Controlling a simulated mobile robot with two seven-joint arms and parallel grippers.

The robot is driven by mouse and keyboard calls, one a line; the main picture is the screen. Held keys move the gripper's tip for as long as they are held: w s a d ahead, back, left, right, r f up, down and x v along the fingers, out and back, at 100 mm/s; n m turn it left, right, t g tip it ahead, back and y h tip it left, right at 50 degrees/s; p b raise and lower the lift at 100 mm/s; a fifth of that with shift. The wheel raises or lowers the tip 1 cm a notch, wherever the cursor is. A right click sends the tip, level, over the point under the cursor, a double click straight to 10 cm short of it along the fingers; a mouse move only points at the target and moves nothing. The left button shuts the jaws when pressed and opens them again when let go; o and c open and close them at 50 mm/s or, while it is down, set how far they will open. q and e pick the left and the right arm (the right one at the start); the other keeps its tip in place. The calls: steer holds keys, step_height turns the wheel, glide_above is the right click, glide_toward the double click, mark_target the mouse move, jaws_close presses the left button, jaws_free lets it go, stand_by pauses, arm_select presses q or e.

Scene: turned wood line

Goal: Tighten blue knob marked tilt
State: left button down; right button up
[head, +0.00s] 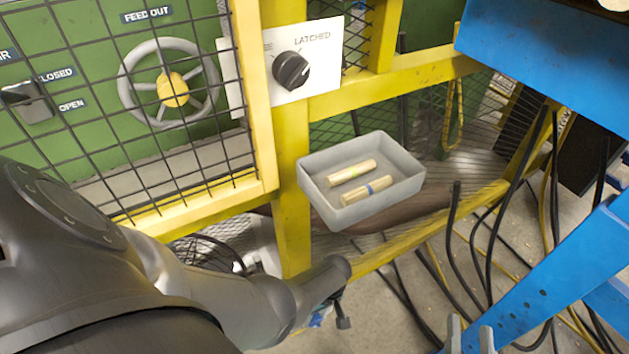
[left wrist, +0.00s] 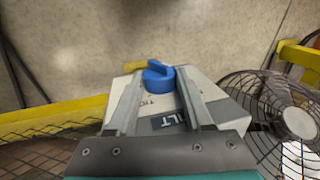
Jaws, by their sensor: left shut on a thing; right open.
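The blue knob (left wrist: 158,74) stands on a pale box with a dark TILT label (left wrist: 166,122) in the left wrist view. My left gripper (left wrist: 160,78) has one finger on each side of the knob and is shut on it. In the head view my left arm reaches down at the lower left. A small patch of blue shows by the gripper's end there, but most of the knob and its box are hidden. My right gripper (head: 470,338) is open and empty at the bottom edge of the head view.
A black fan (left wrist: 270,105) stands right of the box. In the head view, a yellow frame (head: 292,180) with wire mesh holds a grey tray (head: 400,188) with two wooden rods. A black LATCHED knob (head: 292,71) sits above. Cables and blue steelwork (head: 530,290) fill the right.

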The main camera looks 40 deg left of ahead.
arm_select(q)
steer(key=shift+d, duration=0.1)
stand_by(0.3)
steer(key=shift+c, duration=1.5)
jaws_free()
steer(key=shift+r, duration=0.1)
